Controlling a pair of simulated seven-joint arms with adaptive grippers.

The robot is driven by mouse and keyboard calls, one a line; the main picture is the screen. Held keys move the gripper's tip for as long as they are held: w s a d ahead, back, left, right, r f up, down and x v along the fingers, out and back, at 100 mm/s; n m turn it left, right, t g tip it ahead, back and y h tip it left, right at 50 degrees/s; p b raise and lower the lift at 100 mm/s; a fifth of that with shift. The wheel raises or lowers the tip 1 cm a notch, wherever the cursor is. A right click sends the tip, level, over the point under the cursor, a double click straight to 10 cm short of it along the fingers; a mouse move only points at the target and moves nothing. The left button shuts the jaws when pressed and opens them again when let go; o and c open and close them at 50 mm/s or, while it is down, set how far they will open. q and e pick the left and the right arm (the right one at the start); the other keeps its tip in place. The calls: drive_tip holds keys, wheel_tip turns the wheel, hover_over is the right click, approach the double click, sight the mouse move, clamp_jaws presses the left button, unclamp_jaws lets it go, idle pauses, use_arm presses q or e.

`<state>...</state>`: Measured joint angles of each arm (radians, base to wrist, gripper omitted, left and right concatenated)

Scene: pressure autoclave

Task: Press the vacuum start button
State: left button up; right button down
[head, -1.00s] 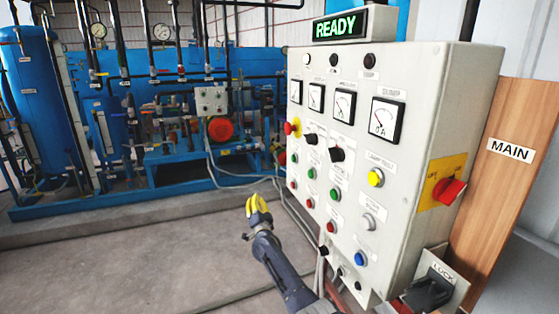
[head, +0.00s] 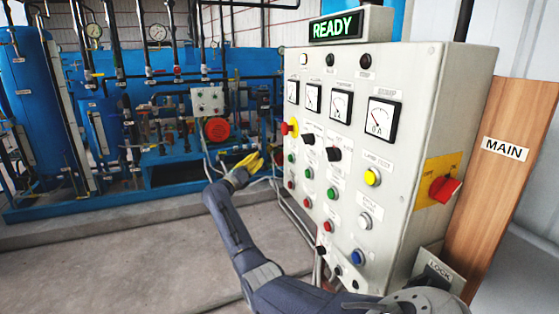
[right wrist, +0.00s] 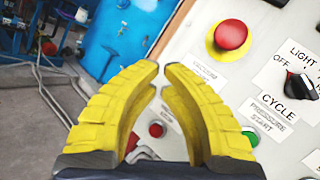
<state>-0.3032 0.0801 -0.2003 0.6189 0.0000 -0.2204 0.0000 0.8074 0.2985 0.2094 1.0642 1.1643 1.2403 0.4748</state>
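The grey control panel (head: 345,170) carries columns of buttons. The leftmost green button (head: 292,158) sits below the red emergency stop on its yellow base (head: 290,127). A faint label that seems to read vacuum (right wrist: 205,71) shows below the emergency stop in the right wrist view; the button under it is hidden behind my finger there. My right gripper (head: 251,162) has yellow fingers and is left of the panel, apart from that button. In the right wrist view its fingertips (right wrist: 163,69) nearly meet, with nothing between them. My left gripper is out of view.
Another green button (right wrist: 250,136) sits by the pressure start label. Red buttons, such as the leftmost one (head: 290,185), lie below the green ones. Blue tanks and pipes stand behind, with open floor left of the panel.

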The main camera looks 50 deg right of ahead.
sight(290, 159)
drive_tip(key=shift+s+d+f+m+g, duration=0.25)
drive_tip(key=shift+s+m+g, duration=0.15)
drive_tip(key=shift+m, duration=0.1)
drive_tip(key=s+d, duration=0.4)
drive_tip(key=d, duration=0.3)
drive_tip(key=shift+d, duration=0.25)
idle(0.3)
